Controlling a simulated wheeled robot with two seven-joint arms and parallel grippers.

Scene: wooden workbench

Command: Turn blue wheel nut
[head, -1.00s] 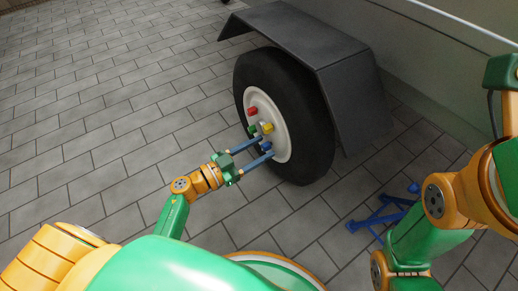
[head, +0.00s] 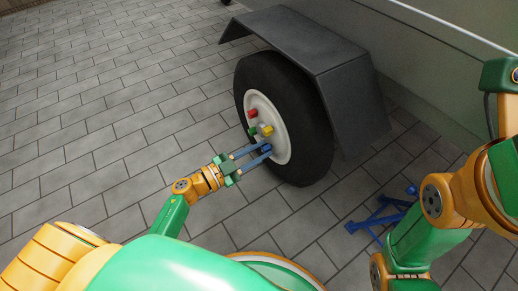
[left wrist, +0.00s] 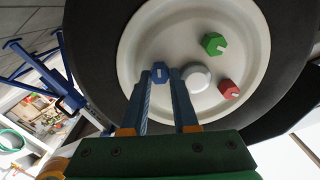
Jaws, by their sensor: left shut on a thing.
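The wheel (head: 302,120) has a black tire and a white rim (head: 283,138). My left gripper (head: 265,150) reaches in from the left and is shut on the blue nut. In the left wrist view the blue nut (left wrist: 160,72) shows between the fingertips; the green nut (left wrist: 214,43) and red nut (left wrist: 229,89) are to the right. The yellow nut is not visible there. My right gripper is out of view.
A dark fender (head: 300,45) overhangs the wheel, attached to a grey-green vehicle body (head: 430,60). A blue metal stand (head: 375,218) is on the paved floor right of the wheel, close to my right arm. The paving (head: 110,110) left of the wheel is clear.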

